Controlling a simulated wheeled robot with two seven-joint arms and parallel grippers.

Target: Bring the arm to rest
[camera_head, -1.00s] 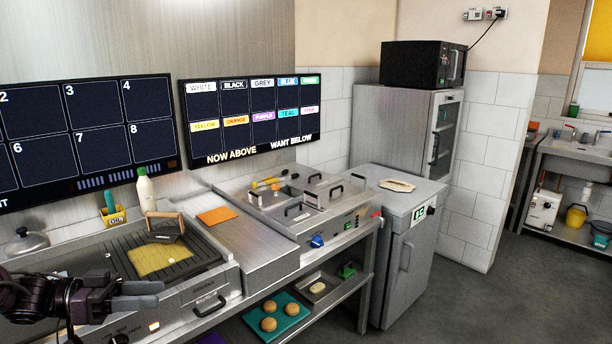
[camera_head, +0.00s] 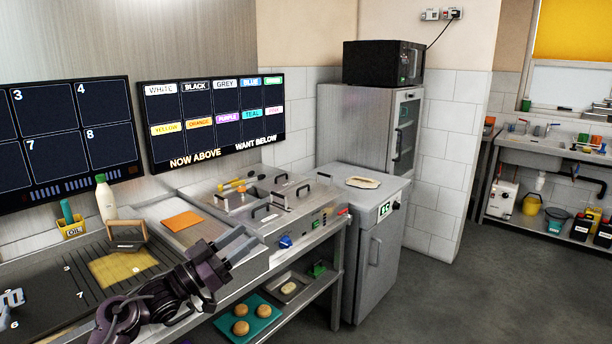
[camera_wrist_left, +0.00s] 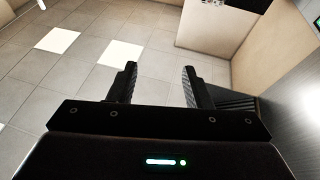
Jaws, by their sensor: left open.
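My left gripper (camera_head: 232,246) is in the head view, in front of the counter between the griddle and the lidded-pan unit. It is open and empty. In the left wrist view its two fingers (camera_wrist_left: 160,84) stand apart with nothing between them, over the tiled floor (camera_wrist_left: 85,70). My left arm comes in from the bottom left of the head view. My right gripper does not show.
The griddle (camera_head: 60,285) holds a yellow sheet (camera_head: 115,268) and a press. An orange square (camera_head: 182,221) lies on the counter. Buns sit on a teal tray (camera_head: 262,312) below. The floor (camera_head: 430,300) is open at the right.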

